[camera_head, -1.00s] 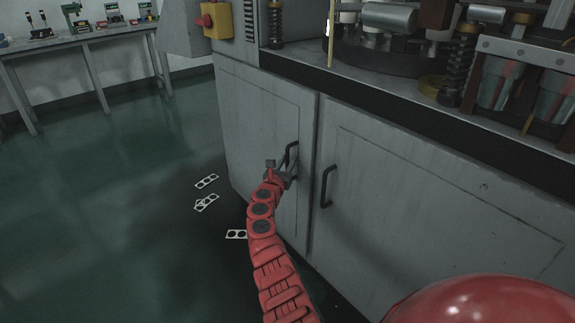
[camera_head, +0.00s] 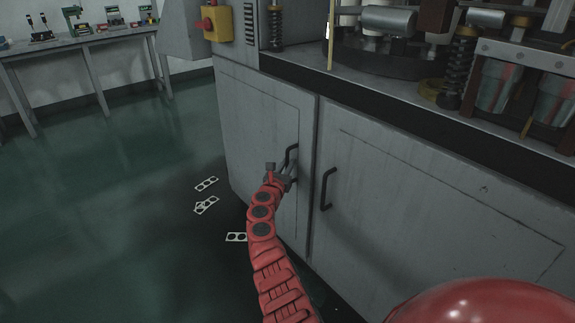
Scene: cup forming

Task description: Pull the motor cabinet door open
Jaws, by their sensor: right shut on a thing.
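The grey machine cabinet has two doors side by side. The left door (camera_head: 250,115) has a dark bar handle (camera_head: 292,154) near its right edge. The right door (camera_head: 420,210) has a similar handle (camera_head: 326,188) near its left edge and looks closed. My right gripper (camera_head: 284,173), at the end of the red arm, is shut on the left door's handle and hides its lower part. The left door looks closed or nearly so; I cannot tell whether there is a gap. My left gripper is not in view.
Several white punched cards (camera_head: 206,184) lie on the green floor (camera_head: 110,200) left of the cabinet. A workbench (camera_head: 80,40) with small devices stands at the back left. A yellow box with a red button (camera_head: 217,22) is above the left door.

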